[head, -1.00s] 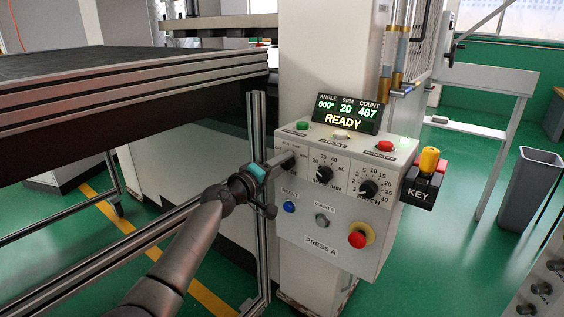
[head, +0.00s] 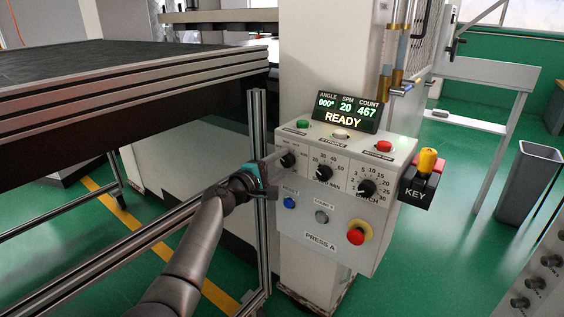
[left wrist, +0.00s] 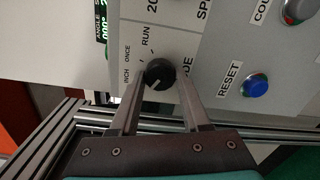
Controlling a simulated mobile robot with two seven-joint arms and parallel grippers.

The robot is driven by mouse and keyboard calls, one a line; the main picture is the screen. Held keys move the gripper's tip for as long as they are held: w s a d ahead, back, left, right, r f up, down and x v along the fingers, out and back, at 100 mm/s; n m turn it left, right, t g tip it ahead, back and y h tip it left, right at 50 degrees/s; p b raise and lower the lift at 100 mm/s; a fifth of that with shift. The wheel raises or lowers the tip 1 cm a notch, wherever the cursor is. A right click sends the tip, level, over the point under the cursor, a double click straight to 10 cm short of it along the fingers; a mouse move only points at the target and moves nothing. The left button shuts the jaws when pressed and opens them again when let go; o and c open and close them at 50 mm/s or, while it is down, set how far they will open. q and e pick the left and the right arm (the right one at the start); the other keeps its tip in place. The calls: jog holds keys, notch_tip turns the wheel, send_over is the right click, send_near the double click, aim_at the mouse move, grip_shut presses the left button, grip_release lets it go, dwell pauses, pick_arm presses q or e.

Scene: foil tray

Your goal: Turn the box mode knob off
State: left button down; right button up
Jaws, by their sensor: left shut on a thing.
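The mode knob (head: 287,160) is a small black dial at the upper left of the grey press control box (head: 325,218). It also shows in the left wrist view (left wrist: 159,74), with INCH, ONCE and RUN printed around it and a white pointer line toward the lower left there. My left gripper (head: 277,158) reaches it from the left. In the left wrist view its two fingers (left wrist: 160,82) lie on either side of the knob, shut on it. Part of the mode label is hidden by a finger. My right gripper is not in view.
The display (head: 344,112) reads READY. Two other dials, several buttons, a red stop button (head: 355,236) and a yellow key switch (head: 428,160) are on or beside the box. A metal frame post (head: 260,240) stands close beside my left gripper. A grey bin (head: 528,185) stands right.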

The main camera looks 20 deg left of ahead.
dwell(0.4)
pick_arm(q)
jog(key=shift+c, duration=1.8)
grip_release()
jog(key=shift+s, duration=0.1)
jog(key=shift+s+a, duration=0.1)
jog(key=shift+s, duration=0.1)
jog(key=p+v, duration=0.2)
jog(key=v, duration=0.2)
jog(key=p, duration=0.2)
send_near(284, 162)
jog(key=v, duration=0.6)
jog(key=shift+s, duration=0.15)
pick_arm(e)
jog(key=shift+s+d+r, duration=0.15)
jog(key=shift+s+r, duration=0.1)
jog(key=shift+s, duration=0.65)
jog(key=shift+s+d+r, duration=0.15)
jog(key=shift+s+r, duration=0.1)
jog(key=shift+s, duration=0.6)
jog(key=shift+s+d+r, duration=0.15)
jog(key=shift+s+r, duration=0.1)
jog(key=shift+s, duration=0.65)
